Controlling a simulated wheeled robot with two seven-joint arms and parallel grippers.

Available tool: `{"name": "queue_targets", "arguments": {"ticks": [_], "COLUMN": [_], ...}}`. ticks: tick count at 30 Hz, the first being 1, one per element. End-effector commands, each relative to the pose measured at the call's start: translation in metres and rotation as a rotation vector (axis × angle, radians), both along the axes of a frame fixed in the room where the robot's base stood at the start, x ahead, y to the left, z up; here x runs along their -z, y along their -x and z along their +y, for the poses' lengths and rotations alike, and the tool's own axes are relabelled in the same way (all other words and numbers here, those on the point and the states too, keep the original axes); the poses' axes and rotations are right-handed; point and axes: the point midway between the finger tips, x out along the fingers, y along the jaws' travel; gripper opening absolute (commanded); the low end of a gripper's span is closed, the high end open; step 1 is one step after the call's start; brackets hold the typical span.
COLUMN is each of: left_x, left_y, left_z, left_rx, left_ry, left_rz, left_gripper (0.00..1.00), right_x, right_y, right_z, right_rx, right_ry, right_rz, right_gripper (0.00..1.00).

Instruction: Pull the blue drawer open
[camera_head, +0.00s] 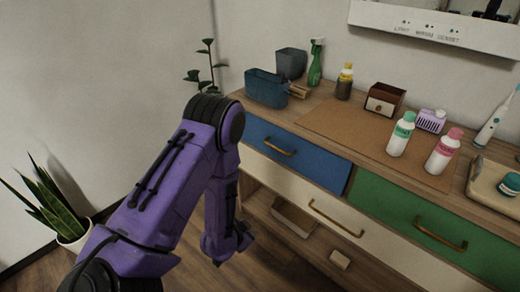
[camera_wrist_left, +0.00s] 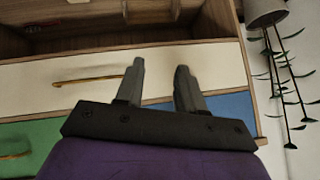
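The blue drawer (camera_head: 315,166) is at the upper left of the cabinet front, flush and shut, with a brass bar handle (camera_head: 280,147). My left gripper (camera_head: 230,250) hangs low to the left of the cabinet, below the handle's level and apart from it. In the left wrist view its two fingers (camera_wrist_left: 160,82) are spread with nothing between them. That view is upside down. It shows part of the blue drawer (camera_wrist_left: 232,106) behind the right finger; the blue drawer's handle is not visible there. My right gripper is in neither view.
Below the blue drawer is a cream drawer (camera_head: 290,194) with a brass handle; a green drawer (camera_head: 400,217) is to the right. An open shelf lies underneath. Bottles and boxes stand on the wooden top (camera_head: 335,105). A potted plant (camera_head: 70,228) stands on the floor at left.

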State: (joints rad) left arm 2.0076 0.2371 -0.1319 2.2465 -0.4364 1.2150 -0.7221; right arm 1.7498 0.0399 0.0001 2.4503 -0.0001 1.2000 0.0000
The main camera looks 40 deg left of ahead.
Motion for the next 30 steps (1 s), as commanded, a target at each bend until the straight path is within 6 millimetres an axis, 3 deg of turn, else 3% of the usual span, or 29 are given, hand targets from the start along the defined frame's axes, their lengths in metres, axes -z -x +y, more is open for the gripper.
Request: {"name": "queue_targets", "arguments": {"ticks": [1,4,7,11,16,24,30], "left_x": [-0.016,-0.067,-0.111,-0.141,-0.144,-0.131,-0.126], "left_y": [-0.045,-0.107,-0.138,-0.153,-0.173,-0.231,-0.255], "left_z": [0.017,0.050,0.076,0.094,0.096,0.091,0.088], "left_rx": [0.149,0.448,0.641,0.760,0.792,0.791,0.791], "left_ry": [-0.128,-0.473,-0.792,-1.042,-1.103,-1.100,-1.097], "left_rz": [-0.110,-0.288,-0.403,-0.464,-0.474,-0.472,-0.471], "left_gripper": [0.38,0.38,0.38,0.38,0.38,0.38,0.38], "right_x": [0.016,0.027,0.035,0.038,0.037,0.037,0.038], "right_y": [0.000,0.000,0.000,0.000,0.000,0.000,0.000], "right_z": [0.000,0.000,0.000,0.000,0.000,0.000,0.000], "right_rx": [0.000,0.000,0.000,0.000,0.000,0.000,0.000], "right_ry": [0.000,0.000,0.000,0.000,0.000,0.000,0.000], "right_rz": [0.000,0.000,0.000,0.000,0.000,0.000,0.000], "right_gripper": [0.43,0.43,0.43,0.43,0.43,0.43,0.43]}}
